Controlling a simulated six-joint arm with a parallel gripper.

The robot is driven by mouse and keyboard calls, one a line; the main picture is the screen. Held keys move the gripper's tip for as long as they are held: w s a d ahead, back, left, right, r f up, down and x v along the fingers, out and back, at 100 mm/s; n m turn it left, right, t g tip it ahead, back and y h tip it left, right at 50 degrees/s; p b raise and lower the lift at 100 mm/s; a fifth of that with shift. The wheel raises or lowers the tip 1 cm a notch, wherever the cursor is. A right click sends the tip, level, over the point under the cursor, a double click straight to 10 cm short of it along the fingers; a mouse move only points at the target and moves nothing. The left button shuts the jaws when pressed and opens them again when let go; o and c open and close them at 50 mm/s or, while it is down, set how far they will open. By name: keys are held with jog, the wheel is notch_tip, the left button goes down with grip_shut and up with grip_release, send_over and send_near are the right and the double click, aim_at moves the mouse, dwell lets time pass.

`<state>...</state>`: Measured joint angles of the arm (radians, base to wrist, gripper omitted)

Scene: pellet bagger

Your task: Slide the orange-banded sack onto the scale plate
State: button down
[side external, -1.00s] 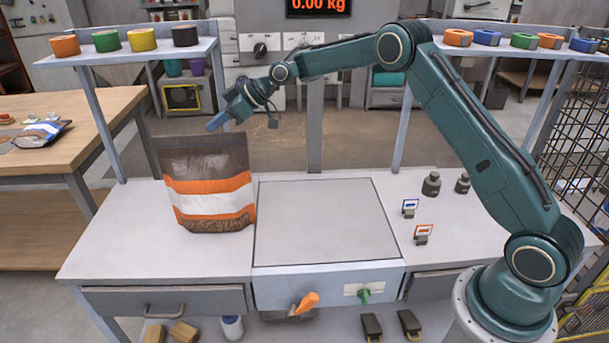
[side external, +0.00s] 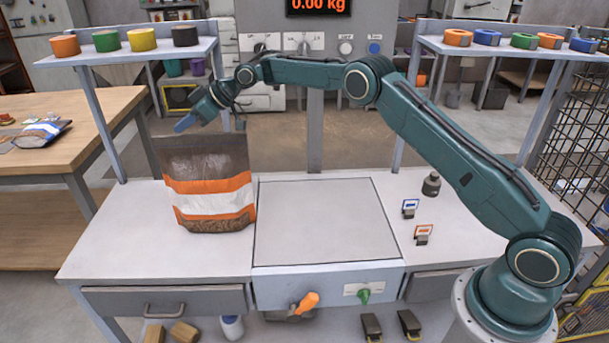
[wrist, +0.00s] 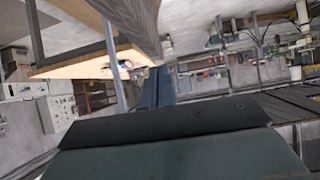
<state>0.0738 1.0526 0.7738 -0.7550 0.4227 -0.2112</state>
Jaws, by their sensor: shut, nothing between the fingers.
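The orange-banded sack (side external: 209,188) stands upright on the bench left of the scale plate, with a brown clear top and orange and white bands. The scale plate (side external: 325,220) is a flat grey square in the middle of the bench and is bare. My gripper (side external: 184,123) is shut and empty, in the air just above the sack's top edge, apart from it as far as I can see. In the wrist view the blue fingers (wrist: 155,86) are close together, and I cannot make out the sack there.
The scale display (side external: 318,6) reads 0.00 kg. Shelves with tape rolls (side external: 142,39) rise at both sides.

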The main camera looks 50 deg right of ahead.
jog(key=shift+f, duration=0.9)
jog(key=shift+f, duration=0.1)
jog(key=shift+s+d+f, duration=0.1)
jog(key=shift+s+d, duration=0.35)
jog(key=s+d, duration=2.2)
jog(key=shift+s, duration=0.15)
jog(key=shift+r, duration=0.95)
